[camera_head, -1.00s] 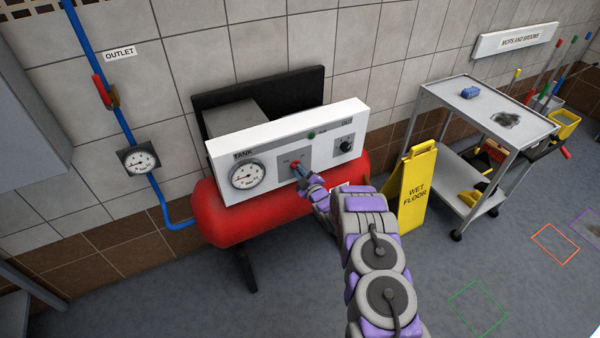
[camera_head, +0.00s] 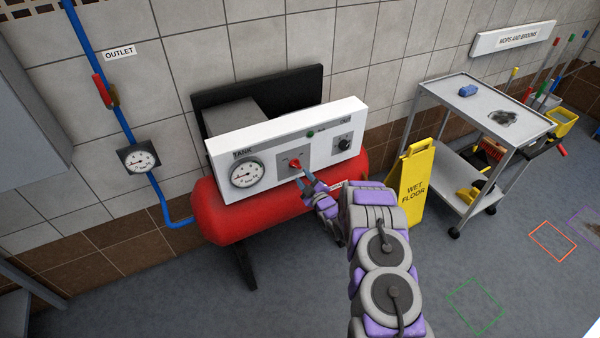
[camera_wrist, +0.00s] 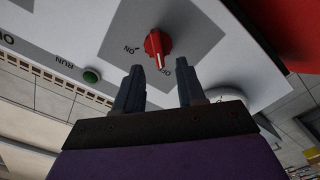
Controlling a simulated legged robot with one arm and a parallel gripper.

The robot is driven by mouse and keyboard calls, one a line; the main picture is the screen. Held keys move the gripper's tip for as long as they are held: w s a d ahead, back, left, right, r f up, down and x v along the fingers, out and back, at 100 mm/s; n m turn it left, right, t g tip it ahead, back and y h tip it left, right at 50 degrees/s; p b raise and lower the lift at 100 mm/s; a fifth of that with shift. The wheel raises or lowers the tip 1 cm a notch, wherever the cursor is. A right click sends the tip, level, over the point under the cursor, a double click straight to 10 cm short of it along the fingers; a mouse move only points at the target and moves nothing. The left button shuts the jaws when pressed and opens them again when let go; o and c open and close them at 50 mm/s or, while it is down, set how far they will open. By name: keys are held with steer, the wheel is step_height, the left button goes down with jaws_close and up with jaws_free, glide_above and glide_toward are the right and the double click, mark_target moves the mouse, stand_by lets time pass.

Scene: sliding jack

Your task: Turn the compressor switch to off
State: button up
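The red compressor switch (camera_head: 295,163) sits on a grey plate in the white panel (camera_head: 222,158). In the wrist view the switch (camera_wrist: 157,45) shows a white line whose end points toward the OFF lettering; the ON lettering is to its left. My gripper (camera_head: 303,180) is just in front of the switch and slightly below it in the head view. In the wrist view my gripper (camera_wrist: 160,68) has its two dark fingers spread apart with nothing between them. The fingers look clear of the switch.
The red tank (camera_head: 240,218) lies under the panel. A TANK gauge (camera_head: 244,174), a green RUN light (camera_head: 311,133) and a black knob (camera_head: 344,144) share the panel. A yellow wet floor sign (camera_head: 414,188) and a grey cart (camera_head: 470,105) stand to the right.

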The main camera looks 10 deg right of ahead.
steer(key=p+v, duration=0.1)
steer(key=v, duration=1.1)
steer(key=shift+s, duration=0.1)
steer(key=d+r+m+g+h, duration=0.2)
steer(key=d+r+g+h, duration=0.3)
steer(key=r, duration=0.4)
steer(key=s+r+m+g+h+b, duration=0.15)
steer(key=s+r+m+g, duration=0.3)
steer(key=s+r, duration=0.5)
steer(key=s+a+r+m+g, duration=0.2)
steer(key=s+a+r+g, duration=0.1)
steer(key=s, duration=1)
steer(key=s+a+r+m+g, duration=0.2)
steer(key=s+a+r+g, duration=0.1)
steer(key=s, duration=1)
steer(key=s+a+r+m+g, duration=0.2)
steer(key=s+a+r+g, duration=0.1)
steer(key=s, duration=1)
step_height(320, 180, up, 2)
steer(key=shift+s+a+r+y, duration=0.1)
steer(key=shift+s+a+y, duration=0.1)
steer(key=shift+a+y, duration=0.3)
